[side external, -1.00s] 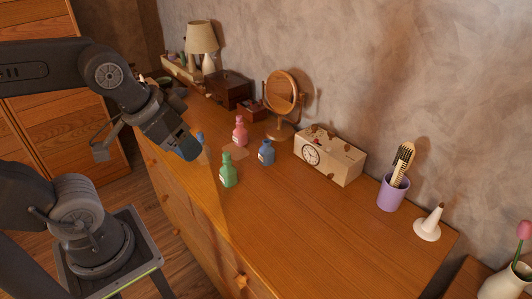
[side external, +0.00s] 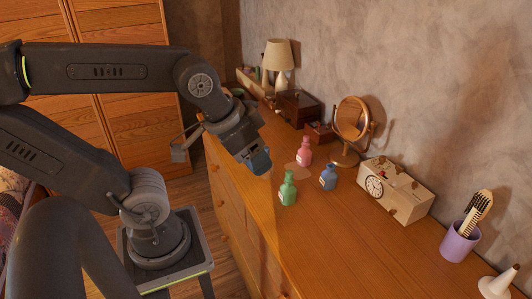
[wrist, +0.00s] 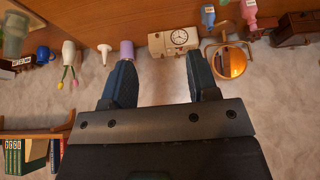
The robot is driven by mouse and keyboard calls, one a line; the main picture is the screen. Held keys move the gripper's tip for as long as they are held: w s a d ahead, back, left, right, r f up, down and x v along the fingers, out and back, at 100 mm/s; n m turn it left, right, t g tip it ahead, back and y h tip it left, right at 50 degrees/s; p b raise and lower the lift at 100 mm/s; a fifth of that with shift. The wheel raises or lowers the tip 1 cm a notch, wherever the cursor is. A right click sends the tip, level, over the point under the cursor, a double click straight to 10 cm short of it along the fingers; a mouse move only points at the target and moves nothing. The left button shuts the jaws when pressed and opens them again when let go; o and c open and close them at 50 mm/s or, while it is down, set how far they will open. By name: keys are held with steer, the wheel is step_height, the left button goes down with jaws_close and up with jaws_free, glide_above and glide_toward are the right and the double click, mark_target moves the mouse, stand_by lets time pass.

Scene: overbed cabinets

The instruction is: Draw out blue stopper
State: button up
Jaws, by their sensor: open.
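A small blue bottle (side external: 328,180) stands upright on the wooden dresser top in the side view. Its neck and top are too small to make out a separate stopper clearly.
Behind the bottles stand a round mirror (side external: 352,125) and a cream clock box (side external: 396,190). A purple cup (side external: 459,243) with a brush and a white cone (side external: 497,286) are at the right. A lamp (side external: 279,58) and dark wooden box (side external: 298,108) are farther back. The dresser's front right is clear.

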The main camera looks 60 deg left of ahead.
steer(key=n+g, duration=0.6)
steer(key=n, duration=1.6)
glide_above(266, 148)
step_height(266, 148, down, 15)
steer(key=shift+s+d+f, duration=0.1)
steer(key=shift+d, duration=0.05)
steer(key=shift+a+f, duration=0.2)
steer(key=shift+f, duration=2.75)
steer(key=c, duration=1)
